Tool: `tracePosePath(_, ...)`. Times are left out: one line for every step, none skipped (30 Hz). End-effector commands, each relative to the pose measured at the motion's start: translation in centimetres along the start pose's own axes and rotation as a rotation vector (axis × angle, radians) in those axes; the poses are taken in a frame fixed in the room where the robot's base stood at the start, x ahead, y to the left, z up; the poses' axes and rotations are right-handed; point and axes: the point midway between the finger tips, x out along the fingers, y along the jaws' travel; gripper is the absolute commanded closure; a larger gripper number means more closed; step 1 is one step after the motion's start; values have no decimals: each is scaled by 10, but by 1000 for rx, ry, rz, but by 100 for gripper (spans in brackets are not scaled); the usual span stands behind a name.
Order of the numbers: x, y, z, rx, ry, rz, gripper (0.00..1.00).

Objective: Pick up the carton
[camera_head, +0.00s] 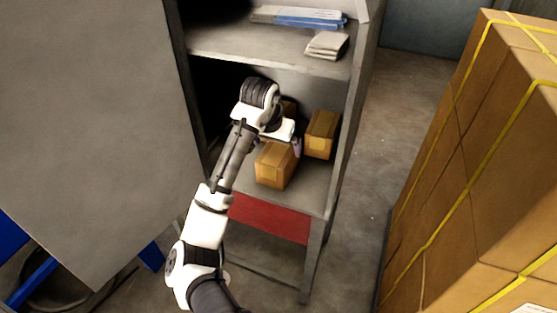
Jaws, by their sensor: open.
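Several small brown cartons sit on the middle shelf of a grey cabinet. The nearest carton (275,166) is at the shelf's front, just below my gripper. Another carton (321,134) stands behind it to the right, by the cabinet's side wall. My gripper (296,146) reaches into the shelf opening, above and behind the nearest carton. It is open. Only part of a finger shows, and I cannot tell whether it touches a carton.
The cabinet shelf (312,190) has an upper board (270,48) above my gripper, with papers (298,18) and folded cloth-like items (327,45). A grey door panel (90,110) stands at left. Large strapped boxes (470,180) fill the right. Bare floor (375,130) lies between.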

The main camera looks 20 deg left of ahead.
Motion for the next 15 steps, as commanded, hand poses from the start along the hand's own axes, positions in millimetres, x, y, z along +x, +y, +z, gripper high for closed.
tracePosePath(7, 0, 0, -1, -2, 0, 0)
tracePosePath(11, 0, 0, -1, -1, 0, 0)
tracePosePath(15, 0, 0, -1, 0, -1, 0)
tracePosePath(17, 0, 0, -1, 0, -1, 0)
tracePosePath(19, 0, 0, -1, 0, -1, 0)
tracePosePath(21, 0, 0, -1, 1, -1, 0)
tracePosePath(23, 0, 0, -1, 1, -1, 0)
tracePosePath(24, -1, 0, -1, 0, -1, 0)
tracePosePath(28, -1, 0, -2, -1, -1, 0)
tracePosePath(32, -2, 0, -2, 0, -1, 0)
tracePosePath(36, -2, 0, -2, -1, -1, 0)
tracePosePath(42, -3, 0, -3, -1, -1, 0)
tracePosePath(47, -3, 1, -3, -2, -1, 0)
tracePosePath(51, -4, 1, -3, -1, -1, 0)
tracePosePath(58, -3, 1, -1, -1, -1, 0)
